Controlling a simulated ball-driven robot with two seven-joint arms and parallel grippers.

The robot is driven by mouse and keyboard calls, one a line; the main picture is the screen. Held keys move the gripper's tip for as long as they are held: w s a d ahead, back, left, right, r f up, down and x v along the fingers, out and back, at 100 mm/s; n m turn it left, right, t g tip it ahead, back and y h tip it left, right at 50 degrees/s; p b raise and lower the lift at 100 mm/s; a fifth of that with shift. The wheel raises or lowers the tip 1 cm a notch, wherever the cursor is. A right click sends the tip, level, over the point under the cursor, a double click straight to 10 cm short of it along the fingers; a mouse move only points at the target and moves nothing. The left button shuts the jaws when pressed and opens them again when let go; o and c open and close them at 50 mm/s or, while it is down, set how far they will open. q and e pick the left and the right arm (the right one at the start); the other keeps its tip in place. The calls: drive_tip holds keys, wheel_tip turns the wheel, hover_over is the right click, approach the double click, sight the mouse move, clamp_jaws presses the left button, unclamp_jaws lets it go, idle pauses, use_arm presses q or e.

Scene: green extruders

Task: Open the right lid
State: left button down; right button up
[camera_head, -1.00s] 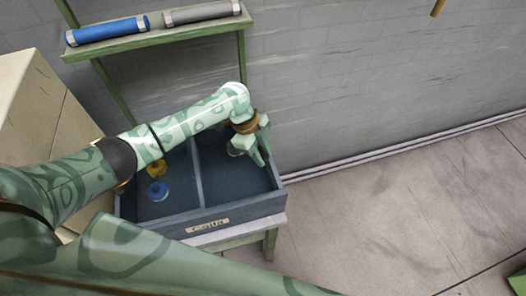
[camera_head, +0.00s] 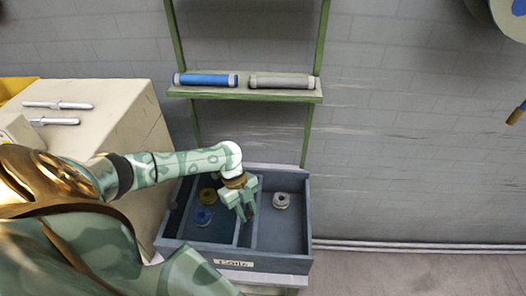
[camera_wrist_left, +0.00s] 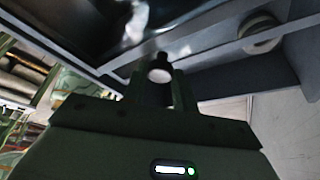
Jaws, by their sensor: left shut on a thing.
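No lid shows clearly in any view. My left gripper (camera_head: 245,212) is over the dark blue divided crate (camera_head: 202,246) in the head view, close to its divider. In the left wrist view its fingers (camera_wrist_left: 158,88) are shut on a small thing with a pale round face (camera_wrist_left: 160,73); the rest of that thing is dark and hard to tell. A pale ring-shaped piece (camera_head: 281,201) lies in the crate's right compartment, and it also shows in the left wrist view (camera_wrist_left: 260,36). My right gripper is not in view.
A green shelf (camera_head: 244,95) above holds a blue cylinder (camera_head: 206,79) and a grey cylinder (camera_head: 282,82). A beige block (camera_head: 125,120) stands left. Floor at lower right is clear.

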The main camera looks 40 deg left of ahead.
use_arm(q)
drive_tip(key=shift+s+a, duration=0.1)
drive_tip(key=shift+a, duration=0.05)
drive_tip(key=c, duration=1.1)
unclamp_jaws()
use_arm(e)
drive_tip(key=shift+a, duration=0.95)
use_arm(q)
drive_tip(key=shift+r, duration=0.1)
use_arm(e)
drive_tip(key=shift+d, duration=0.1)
use_arm(q)
drive_tip(key=shift+a+r, duration=0.1)
drive_tip(key=shift+r, duration=0.2)
drive_tip(key=p+v, duration=0.1)
drive_tip(key=v, duration=1.4)
drive_tip(key=shift+a+r, duration=0.1)
drive_tip(key=shift+r, duration=0.1)
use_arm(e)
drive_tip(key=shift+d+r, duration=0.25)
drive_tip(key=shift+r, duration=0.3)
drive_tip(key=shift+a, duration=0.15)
